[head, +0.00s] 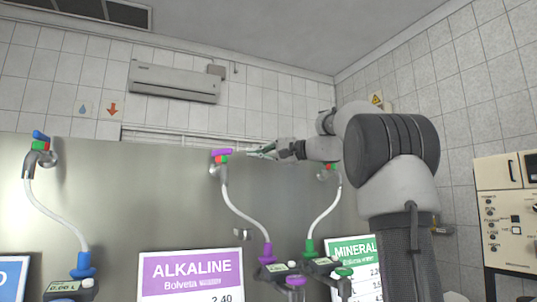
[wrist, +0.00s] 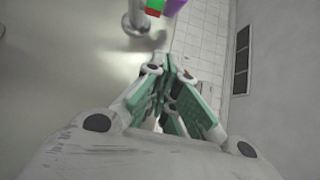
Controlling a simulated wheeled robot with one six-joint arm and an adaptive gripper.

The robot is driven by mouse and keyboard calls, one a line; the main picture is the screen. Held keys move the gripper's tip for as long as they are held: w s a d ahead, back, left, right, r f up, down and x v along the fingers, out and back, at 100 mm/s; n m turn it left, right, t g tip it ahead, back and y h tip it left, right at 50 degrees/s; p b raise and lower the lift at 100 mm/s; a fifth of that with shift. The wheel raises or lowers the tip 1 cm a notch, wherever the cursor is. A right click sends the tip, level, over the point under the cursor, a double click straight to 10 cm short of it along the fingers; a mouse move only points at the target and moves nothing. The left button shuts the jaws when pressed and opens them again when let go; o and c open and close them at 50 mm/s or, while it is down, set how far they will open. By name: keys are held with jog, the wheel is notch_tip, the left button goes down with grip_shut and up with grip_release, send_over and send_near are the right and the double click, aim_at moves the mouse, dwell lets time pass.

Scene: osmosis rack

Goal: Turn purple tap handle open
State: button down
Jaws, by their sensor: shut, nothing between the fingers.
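The purple tap handle (head: 222,152) sits on top of a metal tap on the steel panel, left of centre in the head view. Red and green parts show just under it, and a clear hose runs down from the tap. In the wrist view the purple handle (wrist: 174,7) is cut by the top edge, beside the metal tap body (wrist: 136,20). My gripper (head: 254,152) is just right of the handle at about its height, with a small gap apparent. Its green-padded fingers (wrist: 173,72) are shut and empty.
A blue-handled tap (head: 40,136) is at the left, and a green-handled tap (head: 328,170) is behind my arm at the right. Below hang an ALKALINE sign (head: 190,272) and a MINERAL sign (head: 356,250). A control cabinet (head: 508,225) stands far right.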

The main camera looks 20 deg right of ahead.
aim_at(222, 153)
jog(key=a, duration=0.5)
jog(key=shift+w+a, duration=0.1)
jog(key=shift+a, duration=0.15)
jog(key=shift+s+a+m+t+h, duration=0.2)
jog(key=shift+s+m+t+h, duration=0.15)
jog(key=shift+m+t+h, duration=0.4)
jog(key=shift+s+a+m+t+h, duration=0.15)
jog(key=shift+s+m+t+h, duration=0.3)
jog(key=shift+h, duration=0.5)
jog(key=shift+s+a+m+h, duration=0.4)
jog(key=shift+s+a, duration=0.05)
jog(key=shift+s, duration=0.05)
jog(key=shift+s+a, duration=0.1)
dwell(0.4)
